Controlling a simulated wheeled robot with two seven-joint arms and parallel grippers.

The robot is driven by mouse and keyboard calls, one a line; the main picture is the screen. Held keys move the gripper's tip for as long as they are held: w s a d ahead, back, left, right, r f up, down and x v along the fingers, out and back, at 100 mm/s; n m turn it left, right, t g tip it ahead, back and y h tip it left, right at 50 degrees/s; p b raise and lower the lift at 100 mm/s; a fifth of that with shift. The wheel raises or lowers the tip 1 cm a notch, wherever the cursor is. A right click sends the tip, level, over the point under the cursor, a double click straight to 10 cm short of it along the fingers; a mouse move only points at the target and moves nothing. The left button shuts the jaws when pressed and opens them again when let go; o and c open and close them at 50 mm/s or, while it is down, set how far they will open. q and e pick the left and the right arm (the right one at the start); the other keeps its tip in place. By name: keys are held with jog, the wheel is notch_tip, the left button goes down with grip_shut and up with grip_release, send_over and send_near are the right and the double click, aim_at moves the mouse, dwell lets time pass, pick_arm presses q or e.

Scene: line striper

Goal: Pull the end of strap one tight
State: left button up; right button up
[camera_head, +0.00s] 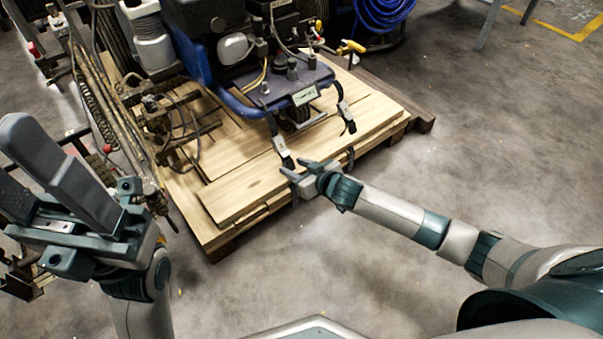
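The line striper (240,45) stands on a wooden pallet (240,190). Two dark straps with light metal buckles run down from its blue frame: one strap (272,126) on the left, one (340,92) on the right. Which is strap one, I cannot tell. My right gripper (292,168) is at the pallet's front edge, just below the left strap's buckle (281,146). Its fingers look apart; the strap's loose end is small and partly hidden there, with no clear grip on it. My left gripper (32,185) is open and empty at the left, far from the straps.
A blue coiled hose (383,12) lies behind the striper. Metal rods, springs and fittings (165,120) crowd the pallet's left side. Bare concrete floor (480,130) lies open to the right and in front.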

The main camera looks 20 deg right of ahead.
jog(key=shift+w+a+f, duration=0.2)
jog(key=shift+w+f, duration=0.15)
jog(key=shift+w, duration=0.25)
jog(key=shift+p, duration=0.35)
dwell(0.3)
dwell(0.3)
grip_shut()
